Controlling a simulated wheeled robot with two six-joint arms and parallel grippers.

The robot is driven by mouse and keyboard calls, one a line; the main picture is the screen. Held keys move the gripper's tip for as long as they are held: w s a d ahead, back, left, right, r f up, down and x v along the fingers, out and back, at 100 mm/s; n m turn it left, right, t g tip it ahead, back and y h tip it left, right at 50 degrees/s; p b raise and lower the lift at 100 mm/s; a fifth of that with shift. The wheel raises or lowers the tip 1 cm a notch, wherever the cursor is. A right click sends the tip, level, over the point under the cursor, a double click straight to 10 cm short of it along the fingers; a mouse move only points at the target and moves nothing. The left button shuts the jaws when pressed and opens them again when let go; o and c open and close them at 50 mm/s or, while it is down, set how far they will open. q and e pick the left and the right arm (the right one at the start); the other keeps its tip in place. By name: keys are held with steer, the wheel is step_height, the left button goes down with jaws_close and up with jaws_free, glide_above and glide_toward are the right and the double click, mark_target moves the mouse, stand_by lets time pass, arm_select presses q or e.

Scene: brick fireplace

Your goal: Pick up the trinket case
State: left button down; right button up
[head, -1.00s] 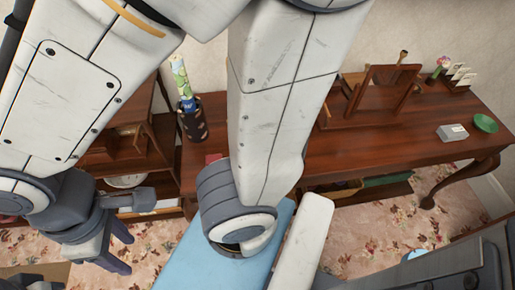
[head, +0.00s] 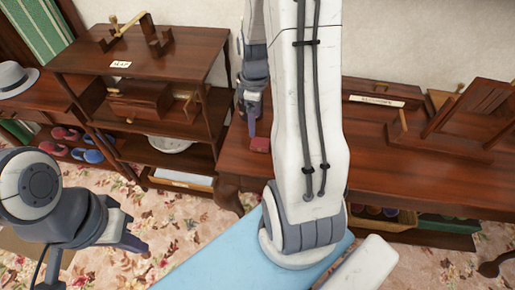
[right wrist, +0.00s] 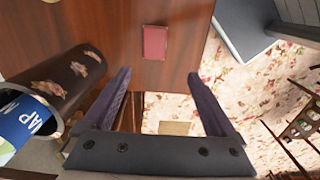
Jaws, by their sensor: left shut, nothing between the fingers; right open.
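A small flat dark-red case (head: 260,144), which I take for the trinket case, lies near the left end of the long wooden table. In the right wrist view the red case (right wrist: 155,42) lies flat on the wood, beyond my fingertips and roughly between their lines. My right gripper (head: 251,122) hangs just above and behind the case, open and empty; its two fingers (right wrist: 160,74) are spread wide and apart from the case. My left gripper (head: 138,244) is shut and empty over the carpet at the lower left.
A dark patterned cylindrical holder (right wrist: 75,75) with a blue item (right wrist: 25,125) lies close left of the right fingers. A wooden shelf unit (head: 150,50) stands left of the table (head: 380,165). A labelled box (head: 375,101) and a wooden stand (head: 470,115) are further right.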

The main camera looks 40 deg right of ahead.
mark_target(261, 142)
steer(key=shift+s+d+f, duration=0.15)
steer(key=shift+d+f, duration=0.4)
steer(key=shift+f, duration=0.1)
steer(key=shift+s+d+f, duration=0.15)
steer(key=shift+d+f, duration=0.35)
steer(key=shift+f, duration=0.1)
step_height(261, 142, down, 4)
steer(key=shift+r, duration=0.25)
steer(key=shift+w+a+f, duration=0.1)
steer(key=shift+w+f, duration=0.05)
steer(key=shift+f, duration=2.75)
steer(key=c, duration=1.4)
